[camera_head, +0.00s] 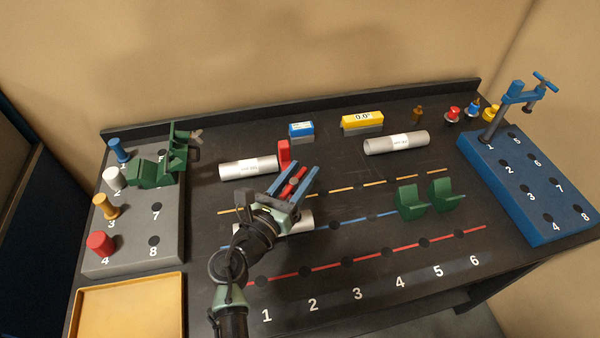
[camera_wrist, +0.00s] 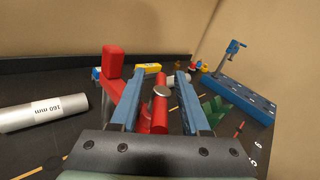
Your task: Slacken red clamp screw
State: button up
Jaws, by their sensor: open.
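The red clamp (camera_head: 284,152) stands near the middle left of the table, beside a labelled steel cylinder; my gripper hides much of it in the head view. In the wrist view its upright red block (camera_wrist: 113,62) stands left of the fingers. A red rod (camera_wrist: 160,112) with a grey round end (camera_wrist: 160,91) lies between the two blue fingers; I cannot tell whether it is the clamp screw. My gripper (camera_head: 300,168) is open over the clamp; its fingers also show in the wrist view (camera_wrist: 160,72). I see no clear finger contact with the red part.
Steel cylinders lie at the left (camera_head: 248,168) and back right (camera_head: 397,142); another is partly under my wrist (camera_head: 301,222). Green V-blocks (camera_head: 411,203) stand on the right. A green clamp (camera_head: 157,171) stands on the grey rack (camera_head: 128,240), a blue clamp (camera_head: 516,92) on the blue rack (camera_head: 533,210). A yellow tray (camera_head: 130,282) is front left.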

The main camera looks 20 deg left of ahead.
jog(key=shift+c, duration=0.2)
grip_shut()
jog(key=shift+r+n+y+p, duration=0.1)
jog(key=shift+n+y+p, duration=0.25)
jog(key=shift+y, duration=0.25)
